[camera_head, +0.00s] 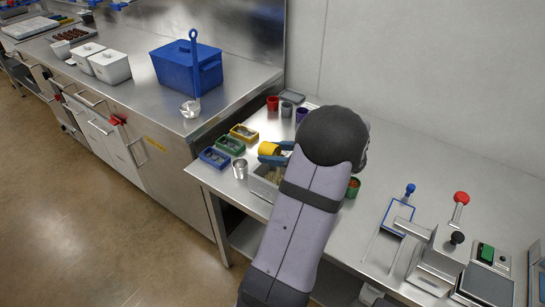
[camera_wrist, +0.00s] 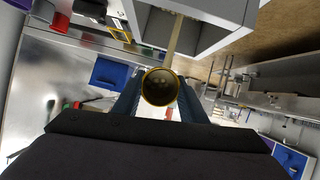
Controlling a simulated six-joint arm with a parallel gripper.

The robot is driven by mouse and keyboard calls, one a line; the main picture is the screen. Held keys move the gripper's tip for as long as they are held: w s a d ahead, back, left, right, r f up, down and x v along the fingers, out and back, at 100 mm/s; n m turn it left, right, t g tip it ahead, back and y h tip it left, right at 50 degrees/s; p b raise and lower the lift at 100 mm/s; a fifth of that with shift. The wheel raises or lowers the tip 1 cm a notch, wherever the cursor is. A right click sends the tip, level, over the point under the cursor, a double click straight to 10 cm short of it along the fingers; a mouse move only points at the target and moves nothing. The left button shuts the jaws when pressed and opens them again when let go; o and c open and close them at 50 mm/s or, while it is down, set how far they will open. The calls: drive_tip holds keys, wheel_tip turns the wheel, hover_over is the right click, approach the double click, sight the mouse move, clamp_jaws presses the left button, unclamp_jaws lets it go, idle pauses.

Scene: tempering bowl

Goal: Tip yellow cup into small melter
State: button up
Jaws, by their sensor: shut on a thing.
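The yellow cup (camera_head: 268,149) is held in the air, tilted, above the bench's left part. My gripper (camera_head: 276,153) has blue fingers and is shut on it. In the wrist view the cup (camera_wrist: 160,87) sits between the fingers, its round mouth facing the camera; its inside is dark, with a few small round shapes at the bottom. A metal box with pale contents, seemingly the small melter (camera_head: 260,188), stands below the cup, partly hidden by my arm. A grey open box (camera_wrist: 205,32) is close beyond the cup in the wrist view. A thin tan strip there cannot be identified.
A bare metal cup (camera_head: 240,169) stands left of the melter. Blue, green and yellow trays (camera_head: 243,133) line the bench's left edge. A red cup (camera_head: 272,103) and other cups stand behind. A blue bin (camera_head: 187,64) is on the other counter.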

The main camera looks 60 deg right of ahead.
drive_tip(key=shift+s+f+t+b, duration=0.2)
drive_tip(key=shift+t+b, duration=0.9)
drive_tip(key=shift+b, duration=2.4)
drive_tip(key=shift+s+r+t+b, duration=0.2)
drive_tip(key=shift+t+b, duration=0.9)
drive_tip(key=shift+b, duration=2.4)
drive_tip(key=t+b, duration=0.1)
drive_tip(key=b, duration=0.2)
drive_tip(key=shift+s+f+b, duration=0.1)
drive_tip(key=shift+s+b, duration=0.1)
drive_tip(key=shift+b, duration=0.1)
drive_tip(key=shift+r+t+b, duration=0.2)
drive_tip(key=shift+t+b, duration=0.1)
drive_tip(key=shift+b, duration=0.3)
drive_tip(key=b, duration=0.1)
drive_tip(key=g+b, duration=0.1)
drive_tip(key=b, duration=0.1)
drive_tip(key=shift+w+a+f, duration=0.1)
drive_tip(key=shift+w+f, duration=0.15)
drive_tip(key=shift+f, duration=0.15)
drive_tip(key=shift+w+g+b, duration=0.1)
drive_tip(key=shift+g+b, duration=0.7)
drive_tip(key=shift+b, duration=0.2)
drive_tip(key=shift+r+g+b, duration=0.2)
drive_tip(key=shift+g+b, duration=0.2)
drive_tip(key=shift+w+r+g+p, duration=0.1)
drive_tip(key=shift+r+g+p, duration=0.3)
drive_tip(key=shift+p, duration=1)
